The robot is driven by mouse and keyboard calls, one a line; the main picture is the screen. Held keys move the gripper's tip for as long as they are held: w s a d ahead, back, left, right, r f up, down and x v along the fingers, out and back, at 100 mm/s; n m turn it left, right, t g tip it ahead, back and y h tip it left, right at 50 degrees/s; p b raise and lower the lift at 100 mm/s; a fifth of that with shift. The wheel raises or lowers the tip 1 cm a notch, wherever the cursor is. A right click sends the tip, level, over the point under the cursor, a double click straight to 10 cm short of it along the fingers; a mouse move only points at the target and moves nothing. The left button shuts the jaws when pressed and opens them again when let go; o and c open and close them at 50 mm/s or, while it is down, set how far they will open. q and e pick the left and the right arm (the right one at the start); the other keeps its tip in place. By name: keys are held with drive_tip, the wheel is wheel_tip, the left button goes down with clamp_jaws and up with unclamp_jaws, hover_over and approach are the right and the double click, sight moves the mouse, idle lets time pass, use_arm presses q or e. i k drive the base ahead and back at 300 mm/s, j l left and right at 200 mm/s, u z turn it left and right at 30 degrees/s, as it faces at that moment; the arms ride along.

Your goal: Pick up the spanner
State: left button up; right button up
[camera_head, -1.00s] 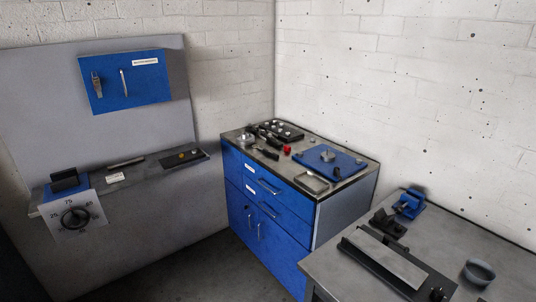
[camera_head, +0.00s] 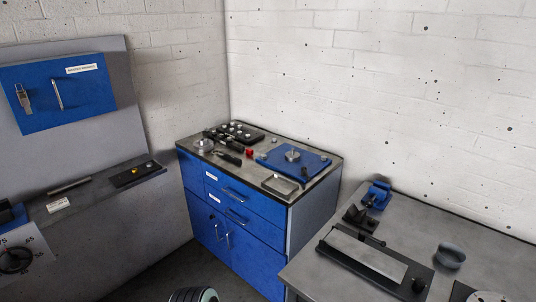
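I cannot pick out the spanner for certain at this distance. A dark, long-handled tool (camera_head: 228,158) lies on the top of the blue cabinet (camera_head: 225,174), near its front left; its shape is too small to name. A slim metal bar (camera_head: 69,186) lies on the grey ledge at the left, and I cannot tell what it is either.
The cabinet top also holds a black tray of knobs (camera_head: 240,132), a red piece (camera_head: 249,153), a blue plate (camera_head: 270,161) and a shallow metal tray (camera_head: 280,187). Floor shows before the cabinet.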

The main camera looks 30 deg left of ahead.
sight(230, 157)
drive_tip(key=i+j+z, duration=0.1)
drive_tip(key=j+z, duration=0.2)
drive_tip(key=j, duration=0.2)
drive_tip(key=i+j+z, duration=0.1)
drive_tip(key=j+z, duration=0.2)
drive_tip(key=j, duration=0.2)
drive_tip(key=j+z, duration=0.35)
drive_tip(key=j, duration=1.75)
